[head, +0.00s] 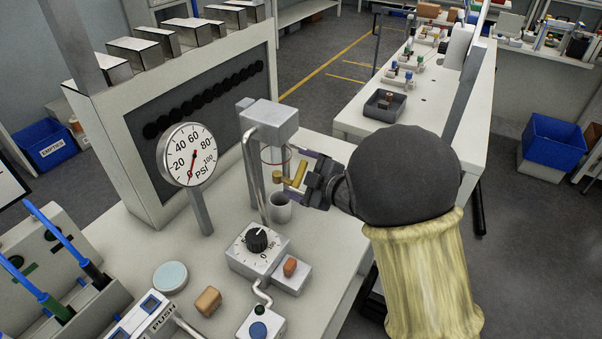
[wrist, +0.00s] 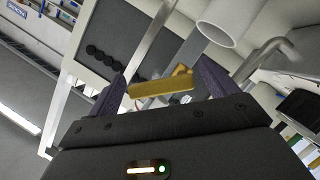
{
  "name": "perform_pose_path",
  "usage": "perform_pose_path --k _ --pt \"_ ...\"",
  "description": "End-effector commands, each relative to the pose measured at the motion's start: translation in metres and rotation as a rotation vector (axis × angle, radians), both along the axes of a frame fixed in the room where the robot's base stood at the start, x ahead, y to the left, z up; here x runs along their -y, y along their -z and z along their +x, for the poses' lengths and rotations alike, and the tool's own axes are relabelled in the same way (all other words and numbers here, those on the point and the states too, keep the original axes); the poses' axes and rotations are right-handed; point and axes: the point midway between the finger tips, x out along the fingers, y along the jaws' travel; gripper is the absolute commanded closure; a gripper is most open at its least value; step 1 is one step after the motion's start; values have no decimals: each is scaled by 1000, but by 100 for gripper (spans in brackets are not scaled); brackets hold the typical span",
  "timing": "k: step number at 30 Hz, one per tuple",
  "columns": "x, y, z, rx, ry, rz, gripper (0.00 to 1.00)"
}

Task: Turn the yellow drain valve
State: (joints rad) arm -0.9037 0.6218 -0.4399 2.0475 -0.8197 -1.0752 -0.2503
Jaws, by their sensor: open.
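The yellow drain valve (head: 297,177) sits below a grey block on a bent metal pipe at the right part of the bench. Its yellow handle (wrist: 160,88) also shows in the wrist view, lying across the space between my two purple fingers. My gripper (head: 300,172) reaches in from the right in the head view and is around the handle. The gripper also shows in the wrist view (wrist: 160,83), open, with a gap beside the handle. I cannot tell whether either finger touches it.
A grey cup (head: 280,208) stands below the valve. A PSI gauge (head: 189,156) stands to the left, and a dial box (head: 257,250) is in front. The grey block (head: 268,121) is close above my fingers. A white panel with black ports (head: 190,110) stands behind.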

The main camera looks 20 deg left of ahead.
Motion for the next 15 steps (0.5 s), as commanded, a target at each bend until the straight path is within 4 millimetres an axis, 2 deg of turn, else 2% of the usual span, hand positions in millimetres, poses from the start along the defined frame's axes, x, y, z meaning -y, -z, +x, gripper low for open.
perform_pose_path --k 3,4,10,15 --pt "0 0 0 0 0 0 15" --pt "0 0 0 0 0 0 18" --pt "1 0 0 0 1 0 58" --pt "2 1 1 5 3 0 59"
